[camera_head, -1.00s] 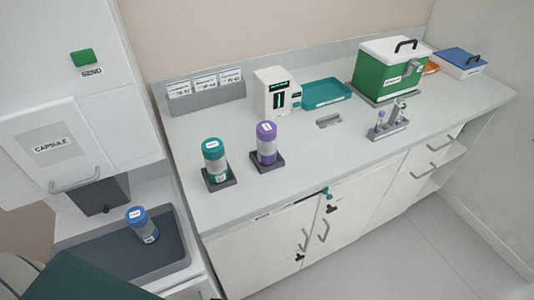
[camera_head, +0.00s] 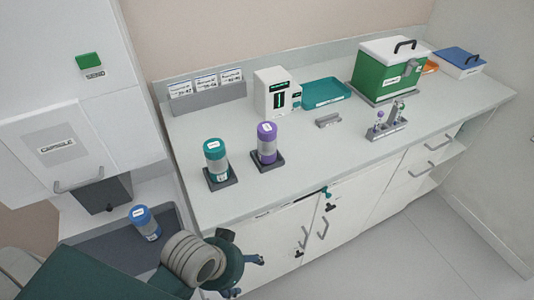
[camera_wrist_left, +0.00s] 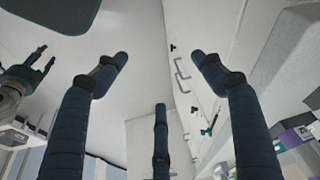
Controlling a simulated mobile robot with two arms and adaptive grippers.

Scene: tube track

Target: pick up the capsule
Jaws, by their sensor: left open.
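A blue-capped capsule (camera_head: 144,223) stands slightly tilted in the dark grey tray (camera_head: 98,250) under the panel labelled CAPSULE. A teal-capped capsule (camera_head: 215,158) and a purple-capped capsule (camera_head: 267,143) stand in dark holders on the counter. My left gripper (camera_head: 246,264) is to the right of the tray, in front of the counter. It is open, its three fingers spread and empty in the left wrist view (camera_wrist_left: 160,75). The blue-capped capsule cannot be made out in that view. My right gripper (camera_wrist_left: 38,62) shows partly at the left edge there; its jaw state is unclear.
The white cabinet (camera_head: 75,60) with a green SEND button (camera_head: 89,61) overhangs the tray. The counter (camera_head: 300,160) carries a label rack (camera_head: 207,96), a white device (camera_head: 276,93), a green box (camera_head: 388,75) and a tube rack (camera_head: 386,131). Cabinet handles (camera_head: 304,238) stick out near my left gripper.

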